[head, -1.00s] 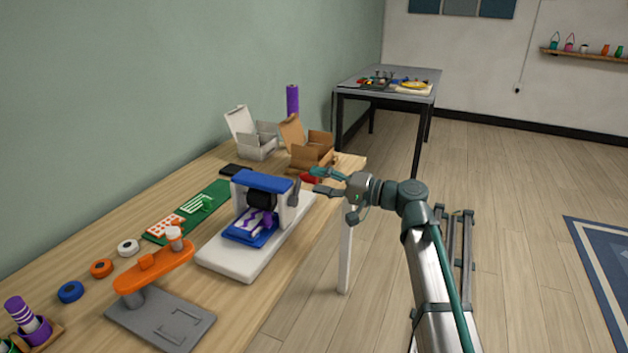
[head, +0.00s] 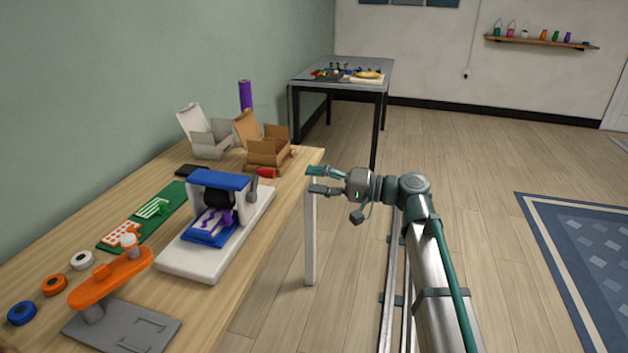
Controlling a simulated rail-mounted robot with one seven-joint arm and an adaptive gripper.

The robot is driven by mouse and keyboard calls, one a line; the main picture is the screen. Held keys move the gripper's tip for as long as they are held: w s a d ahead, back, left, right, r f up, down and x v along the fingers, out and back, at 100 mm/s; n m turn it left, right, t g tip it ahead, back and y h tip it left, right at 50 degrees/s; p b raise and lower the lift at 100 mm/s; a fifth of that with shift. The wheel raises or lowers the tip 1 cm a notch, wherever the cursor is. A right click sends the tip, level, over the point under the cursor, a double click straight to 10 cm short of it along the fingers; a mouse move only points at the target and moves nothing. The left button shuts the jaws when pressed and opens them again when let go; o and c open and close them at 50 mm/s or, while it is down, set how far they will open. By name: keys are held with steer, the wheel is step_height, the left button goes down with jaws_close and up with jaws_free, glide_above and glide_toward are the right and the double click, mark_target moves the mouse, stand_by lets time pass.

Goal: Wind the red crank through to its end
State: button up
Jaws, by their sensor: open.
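The crank's red handle (head: 266,173) shows beside the upper right end of a small press with a blue top (head: 219,181) and a white base (head: 180,262). A dark grey crank arm (head: 253,188) stands roughly upright at the press's right side, just below the handle. My gripper (head: 311,180) is to the right of the handle, past the table's edge. Its two fingers are spread, point left toward the handle and hold nothing. A clear gap shows between the fingertips and the handle.
An open cardboard box (head: 268,152) and a white box (head: 212,146) stand behind the press. An orange tool (head: 110,275) on a grey plate is in front. The wooden table (head: 60,238) ends left of my gripper; open floor lies to the right.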

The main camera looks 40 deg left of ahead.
mark_target(274, 174)
steer(key=s+a+n+p, duration=0.1)
steer(key=a+n+p, duration=0.3)
steer(key=p, duration=0.3)
steer(key=s+a+n+p, duration=0.2)
steer(key=a+n+p, duration=0.2)
steer(key=p, duration=0.3)
steer(key=s+a+n+p, duration=0.2)
steer(key=a+n+p, duration=0.2)
steer(key=n+p, duration=0.2)
steer(key=shift+n+p, duration=0.3)
steer(key=shift+p, duration=0.45)
jaws_close()
